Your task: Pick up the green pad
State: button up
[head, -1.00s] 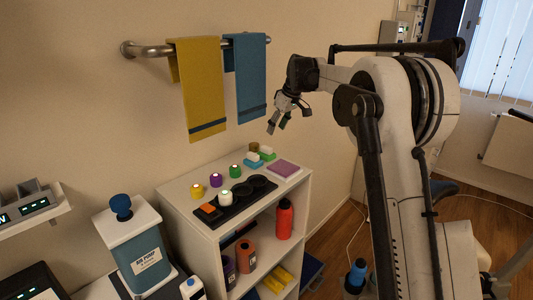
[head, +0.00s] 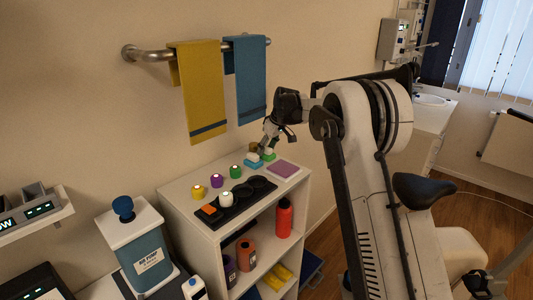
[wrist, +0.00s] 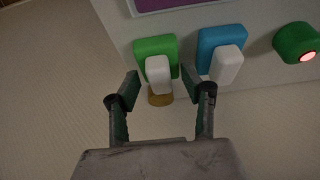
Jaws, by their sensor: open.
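The green pad (head: 270,157) lies near the back edge of the white shelf top, with a white block on it. In the wrist view the green pad (wrist: 143,45) shows its green face, with the white block (wrist: 158,74) at its lower edge. My gripper (head: 268,149) is above the back of the shelf, close to the pads. In the wrist view my gripper (wrist: 171,84) is open and empty, its fingers to either side of the white block's lower end. Whether it touches anything cannot be told.
A blue pad (wrist: 213,40) with a white block is close beside the green one. A brown round object (wrist: 160,97) is below it in the wrist view. A purple pad (head: 284,168) lies nearby. Yellow (head: 198,141) and blue towels (head: 246,80) hang above.

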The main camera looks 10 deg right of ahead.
jog(key=c, duration=0.8)
jog(key=shift+r, duration=0.1)
grip_shut()
jog(key=shift+r+b, duration=0.35)
jog(key=shift+r, duration=0.15)
jog(key=w+d+b, duration=0.3)
jog(key=w+d, duration=0.1)
jog(key=d, duration=1.3)
jog(key=shift+d+r, duration=0.15)
jog(key=shift+d, duration=0.15)
